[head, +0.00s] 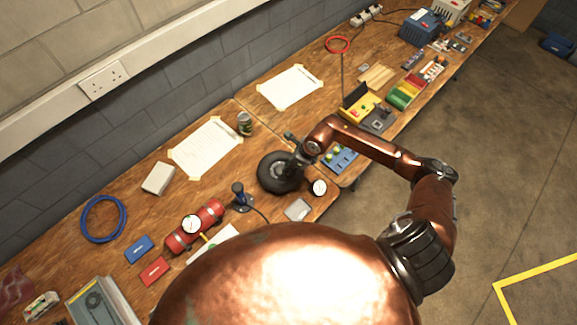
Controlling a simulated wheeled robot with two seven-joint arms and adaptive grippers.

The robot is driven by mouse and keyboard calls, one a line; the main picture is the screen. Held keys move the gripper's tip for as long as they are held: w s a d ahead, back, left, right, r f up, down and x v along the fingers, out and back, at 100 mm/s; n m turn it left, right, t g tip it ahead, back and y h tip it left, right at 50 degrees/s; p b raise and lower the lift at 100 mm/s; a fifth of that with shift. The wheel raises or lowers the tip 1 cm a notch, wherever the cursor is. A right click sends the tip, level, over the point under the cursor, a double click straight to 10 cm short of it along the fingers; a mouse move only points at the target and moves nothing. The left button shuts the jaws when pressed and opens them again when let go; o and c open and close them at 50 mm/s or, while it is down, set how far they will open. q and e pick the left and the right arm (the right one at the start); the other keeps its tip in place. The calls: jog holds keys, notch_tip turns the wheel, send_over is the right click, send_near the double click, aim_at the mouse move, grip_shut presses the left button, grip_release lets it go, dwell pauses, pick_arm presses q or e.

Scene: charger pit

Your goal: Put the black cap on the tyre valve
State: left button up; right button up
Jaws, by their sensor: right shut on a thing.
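The tyre (275,173) is a small black wheel with a grey hub, on the wooden bench near its front edge. My right gripper (297,158) is at the right side of the tyre, its arm reaching in from the right. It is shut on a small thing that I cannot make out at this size. The tyre valve is too small or hidden behind the gripper to see. I cannot pick out the black cap anywhere. My left gripper is not in view.
A round gauge (319,187) and blue block (341,159) are close to the tyre. A dark can (245,123) stands behind it. A blue stand (240,197) and red cylinder (195,226) are to the left.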

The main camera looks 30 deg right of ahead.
jog(key=shift+f+b, duration=1.05)
jog(key=shift+f, duration=0.3)
dwell(0.4)
jog(key=o, duration=0.8)
jog(key=shift+r, duration=0.1)
jog(key=v, duration=1.2)
